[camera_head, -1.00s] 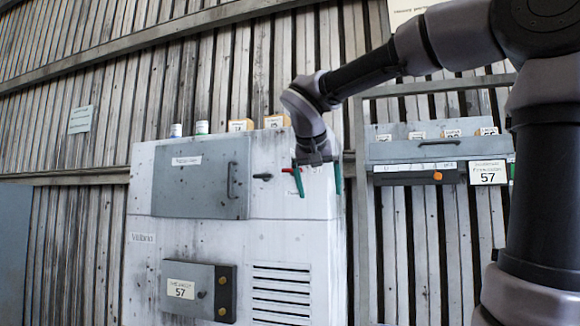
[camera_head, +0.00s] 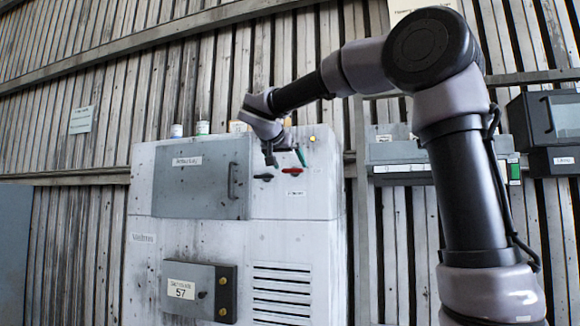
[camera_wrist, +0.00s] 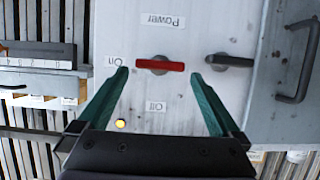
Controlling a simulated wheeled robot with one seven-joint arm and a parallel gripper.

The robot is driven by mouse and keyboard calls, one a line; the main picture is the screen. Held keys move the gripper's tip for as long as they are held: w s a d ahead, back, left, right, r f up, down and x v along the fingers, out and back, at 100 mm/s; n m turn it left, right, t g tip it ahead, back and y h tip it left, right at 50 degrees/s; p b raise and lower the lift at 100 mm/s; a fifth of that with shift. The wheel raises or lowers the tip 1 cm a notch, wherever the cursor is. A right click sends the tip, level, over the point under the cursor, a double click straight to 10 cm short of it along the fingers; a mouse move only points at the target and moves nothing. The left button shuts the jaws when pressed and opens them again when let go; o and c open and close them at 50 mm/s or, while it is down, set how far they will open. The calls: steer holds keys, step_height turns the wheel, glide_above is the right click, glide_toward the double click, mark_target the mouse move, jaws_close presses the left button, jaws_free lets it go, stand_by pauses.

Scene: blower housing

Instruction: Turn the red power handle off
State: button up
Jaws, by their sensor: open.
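The red power handle (camera_head: 292,170) lies level on the upper right face of the pale cabinet, above its label. In the wrist view, which is upside down, the red handle (camera_wrist: 160,65) lies crosswise, one end toward the "On" label (camera_wrist: 113,61). The "Off" label (camera_wrist: 155,106) is on the side opposite the "Power" label (camera_wrist: 163,20). My gripper (camera_head: 285,157) is in front of the cabinet just above the handle in the head view. In the wrist view its green fingers (camera_wrist: 161,74) are open and empty, one tip on each side of the handle, not visibly touching it.
A black handle (camera_wrist: 230,60) sits beside the red one, and a grey door with a bar handle (camera_head: 232,181) is farther left. A yellow lamp (camera_head: 312,138) is at the cabinet's upper right. A grey wall box (camera_head: 395,152) hangs to the right.

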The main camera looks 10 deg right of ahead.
steer(key=shift+x, duration=0.85)
steer(key=c, duration=1.1)
steer(key=shift+c, duration=0.2)
